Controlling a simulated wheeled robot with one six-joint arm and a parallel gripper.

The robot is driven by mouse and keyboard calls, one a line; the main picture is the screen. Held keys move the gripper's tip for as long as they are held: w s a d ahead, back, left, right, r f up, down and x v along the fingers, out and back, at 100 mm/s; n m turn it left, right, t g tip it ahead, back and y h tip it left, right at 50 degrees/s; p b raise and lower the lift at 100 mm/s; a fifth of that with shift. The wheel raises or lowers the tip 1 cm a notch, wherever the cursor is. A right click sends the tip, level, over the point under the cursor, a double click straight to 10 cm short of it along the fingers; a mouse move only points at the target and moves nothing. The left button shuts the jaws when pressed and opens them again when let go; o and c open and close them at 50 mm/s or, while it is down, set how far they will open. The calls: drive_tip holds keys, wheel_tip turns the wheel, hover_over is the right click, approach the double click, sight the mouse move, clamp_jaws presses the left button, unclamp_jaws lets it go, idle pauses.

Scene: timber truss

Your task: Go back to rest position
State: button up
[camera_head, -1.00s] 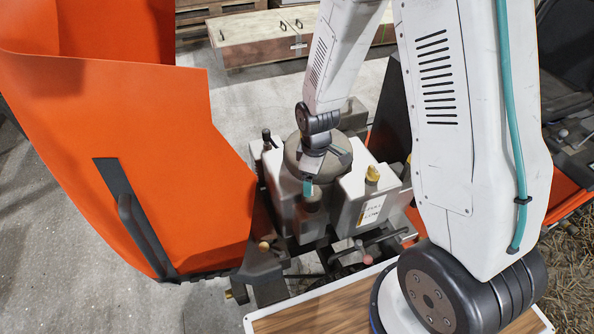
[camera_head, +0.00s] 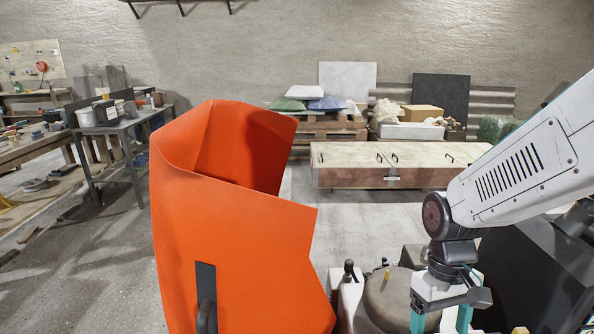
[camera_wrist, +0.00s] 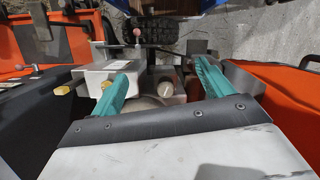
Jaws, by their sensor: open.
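My gripper (camera_head: 440,320) is at the lower right of the head view, pointing down with its two teal fingers apart. In the wrist view my gripper (camera_wrist: 163,75) is open with nothing held between the fingers. It hangs above the machine parts inside the orange-panelled machine. A round grey tank (camera_head: 385,298) is just left of the gripper in the head view. White boxes (camera_wrist: 100,72) with yellow caps show below the fingers in the wrist view. The fingertips' height above these parts is hard to judge.
A tall orange panel (camera_head: 235,240) stands left of my arm. A long wooden crate (camera_head: 350,170) lies behind on the floor. A grey table (camera_head: 130,125) with containers stands at the left. Bare floor (camera_head: 110,260) is open at the lower left.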

drive_tip(key=s+r+m+t, duration=0.1)
drive_tip(key=s+r+t, duration=0.1)
drive_tip(key=s+r, duration=0.3)
drive_tip(key=s+d+r+m+t, duration=0.1)
drive_tip(key=s+r+t, duration=0.1)
drive_tip(key=s+r, duration=0.3)
wheel_tip(320, 180, up, 5)
drive_tip(key=shift+d+f+m, duration=0.15)
drive_tip(key=shift+m, duration=0.15)
drive_tip(key=o, duration=0.5)
drive_tip(key=shift+c, duration=0.2)
